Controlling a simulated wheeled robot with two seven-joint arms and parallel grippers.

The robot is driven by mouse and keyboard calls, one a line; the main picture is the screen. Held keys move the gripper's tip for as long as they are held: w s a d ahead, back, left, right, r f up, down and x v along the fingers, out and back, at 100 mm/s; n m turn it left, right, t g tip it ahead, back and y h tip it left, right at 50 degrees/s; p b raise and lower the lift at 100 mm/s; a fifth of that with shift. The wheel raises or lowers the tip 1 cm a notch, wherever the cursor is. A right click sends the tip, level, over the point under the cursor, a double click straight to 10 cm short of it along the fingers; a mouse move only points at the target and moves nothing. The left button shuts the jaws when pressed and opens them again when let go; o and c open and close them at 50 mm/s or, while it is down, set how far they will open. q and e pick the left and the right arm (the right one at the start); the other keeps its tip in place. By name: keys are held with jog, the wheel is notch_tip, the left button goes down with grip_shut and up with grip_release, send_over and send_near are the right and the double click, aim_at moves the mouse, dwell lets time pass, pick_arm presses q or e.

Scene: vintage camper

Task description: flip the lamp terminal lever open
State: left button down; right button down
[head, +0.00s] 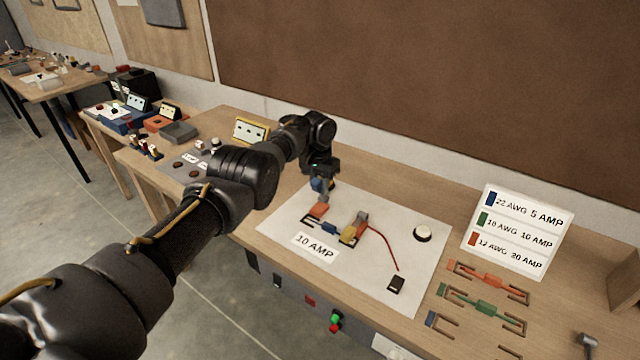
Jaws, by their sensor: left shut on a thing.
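A white board (290,222) marked 10 AMP lies on the bench. On it stand an orange terminal block (319,209) at the left and a second terminal (361,217) with a grey top to its right. A blue jumper piece (330,229) and a yellow part (348,237) lie between them. My left gripper (320,190) points down just above the left orange block. It is shut on a small part there, which looks like that block's lever; the fingers mostly hide it and its angle. A white round lamp (422,233) sits at the board's right. My right gripper is out of view.
A red wire (385,246) runs from the second terminal towards a black block (397,284). A legend sign (517,231) and orange (490,280) and green (482,305) jumpers are at the right. A yellow-framed panel (251,130) stands behind my left arm.

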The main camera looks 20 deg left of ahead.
pick_arm(q)
jog(key=shift+d, duration=0.15)
jog(key=c, duration=1.2)
grip_release()
jog(key=shift+w, duration=0.1)
jog(key=shift+o, duration=0.2)
jog(key=r, duration=0.5)
jog(key=r+b, duration=0.1)
jog(key=r, duration=0.4)
jog(key=shift+s+r, duration=0.2)
jog(key=shift+r, duration=0.15)
